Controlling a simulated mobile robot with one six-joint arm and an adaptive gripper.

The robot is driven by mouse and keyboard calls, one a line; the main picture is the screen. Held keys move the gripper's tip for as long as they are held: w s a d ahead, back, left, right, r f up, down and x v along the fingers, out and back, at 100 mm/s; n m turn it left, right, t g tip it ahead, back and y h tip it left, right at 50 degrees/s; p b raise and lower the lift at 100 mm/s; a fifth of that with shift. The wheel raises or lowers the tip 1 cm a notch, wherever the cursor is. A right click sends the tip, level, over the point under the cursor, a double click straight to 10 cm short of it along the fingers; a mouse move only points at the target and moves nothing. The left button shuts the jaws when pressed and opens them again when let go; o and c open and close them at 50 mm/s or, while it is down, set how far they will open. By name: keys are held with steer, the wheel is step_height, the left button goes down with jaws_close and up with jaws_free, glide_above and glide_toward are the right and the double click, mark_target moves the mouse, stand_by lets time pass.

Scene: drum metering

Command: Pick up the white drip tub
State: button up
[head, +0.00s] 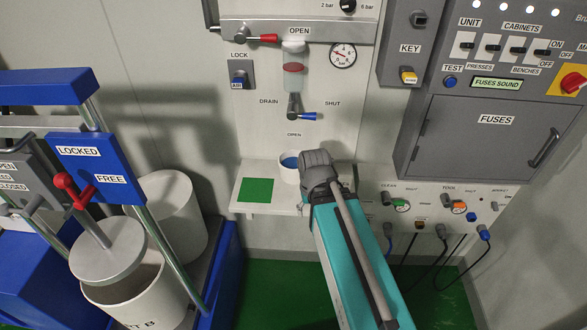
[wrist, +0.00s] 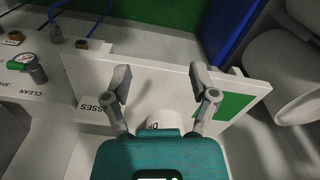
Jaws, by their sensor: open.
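The white drip tub (head: 287,174) stands on a small white shelf (head: 264,208) under the drain valve, with blue showing inside it. Its right side is hidden behind my gripper (head: 316,170). In the wrist view the tub (wrist: 164,118), with part of a label showing, is at the lower middle, partly hidden by my gripper's body. My gripper (wrist: 160,80) is open there, with one finger to each side of the tub and the fingertips reaching past it over the shelf. Nothing is held. I cannot tell whether a finger touches the tub.
A green square (head: 256,190) marks the shelf left of the tub. The drain valve with a blue handle (head: 305,115) is above. A grey fuse cabinet (head: 480,150) is at the right. A blue press frame (head: 95,160) and white drums (head: 180,210) stand at the left.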

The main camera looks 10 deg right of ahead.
stand_by(0.4)
steer(key=c, duration=0.3)
steer(key=shift+c, duration=0.3)
